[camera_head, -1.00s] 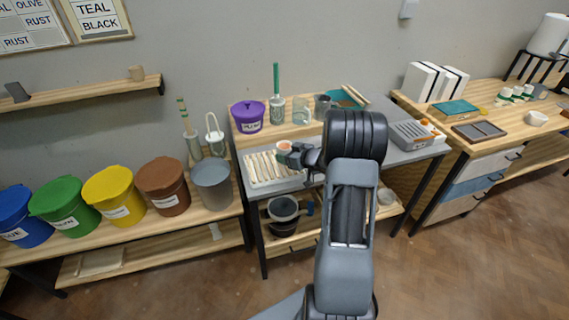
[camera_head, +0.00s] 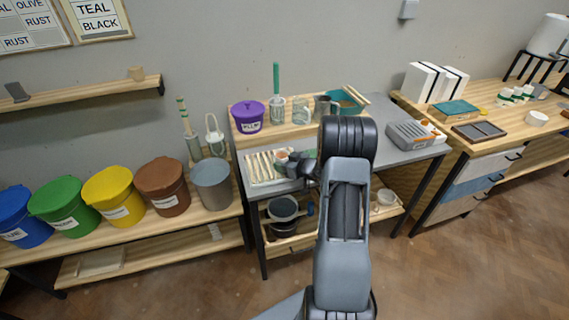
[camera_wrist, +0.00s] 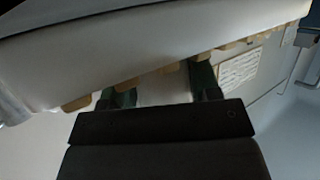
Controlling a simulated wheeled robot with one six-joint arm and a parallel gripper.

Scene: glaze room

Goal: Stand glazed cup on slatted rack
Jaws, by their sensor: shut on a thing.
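The cup (camera_head: 281,155), with a reddish-brown inside, shows at the right part of the slatted rack (camera_head: 252,170) in the head view. My gripper (camera_head: 288,158) is shut on the cup from the right side. The cup looks upright and low over the slats; I cannot tell whether its base touches them. In the wrist view, my two dark green fingertips (camera_wrist: 161,88) reach up beside a pale edge lined with tan slat ends (camera_wrist: 125,86), which looks like the rack. The cup's shape is not clear there.
Behind the rack stand a purple tub (camera_head: 247,117), a jar with a green-handled tool (camera_head: 276,108), a glass jar (camera_head: 301,112) and a grey jug (camera_head: 324,108). A grey bucket (camera_head: 211,185) stands to the left. A grey box-like device (camera_head: 410,136) sits to the right.

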